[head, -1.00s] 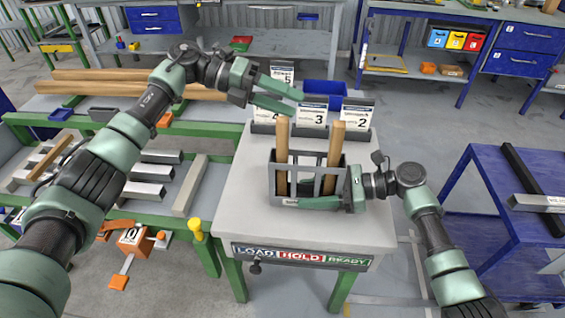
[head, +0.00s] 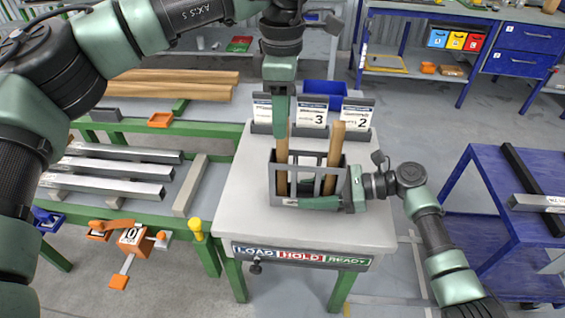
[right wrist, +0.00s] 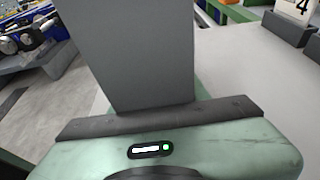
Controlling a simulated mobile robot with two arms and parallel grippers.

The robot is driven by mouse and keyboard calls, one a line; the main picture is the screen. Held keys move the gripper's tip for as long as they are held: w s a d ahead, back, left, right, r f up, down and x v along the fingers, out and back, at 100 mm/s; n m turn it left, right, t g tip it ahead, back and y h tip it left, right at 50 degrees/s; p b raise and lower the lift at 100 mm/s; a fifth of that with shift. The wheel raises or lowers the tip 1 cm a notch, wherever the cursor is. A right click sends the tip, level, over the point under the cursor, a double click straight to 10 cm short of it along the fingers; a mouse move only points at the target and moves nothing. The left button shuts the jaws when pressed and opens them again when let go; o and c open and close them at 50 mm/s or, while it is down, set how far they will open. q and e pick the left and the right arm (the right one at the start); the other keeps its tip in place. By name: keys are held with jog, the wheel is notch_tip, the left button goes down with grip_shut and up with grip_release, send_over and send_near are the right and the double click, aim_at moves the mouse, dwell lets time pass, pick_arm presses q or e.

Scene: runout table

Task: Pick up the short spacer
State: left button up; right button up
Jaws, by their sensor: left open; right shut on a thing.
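A grey open-framed holder (head: 308,185) stands on the small grey table (head: 235,205). Two upright wooden pieces rise from it, a left one (head: 282,153) and a right one (head: 334,148). I cannot tell which thing is the short spacer. My left gripper (head: 279,128) is open and points down at the top of the left wooden piece; whether they touch is unclear. My right gripper (head: 322,202) is shut on the holder at its lower front right. In the right wrist view, a grey panel, apparently the holder (right wrist: 130,50), fills the upper middle.
Numbered cards (head: 312,113) and a blue bin (head: 325,92) stand behind the holder. Metal bars (head: 115,170) and wooden beams (head: 170,82) lie on the green-framed bench at left. A blue cart (head: 500,185) stands at right. The table's front is clear.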

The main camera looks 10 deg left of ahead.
aim_at(282, 142)
pick_arm(q)
jog(key=f, duration=0.7)
jog(key=shift+w+f, duration=0.15)
jog(key=shift+w, duration=0.05)
grip_shut()
dwell(1.2)
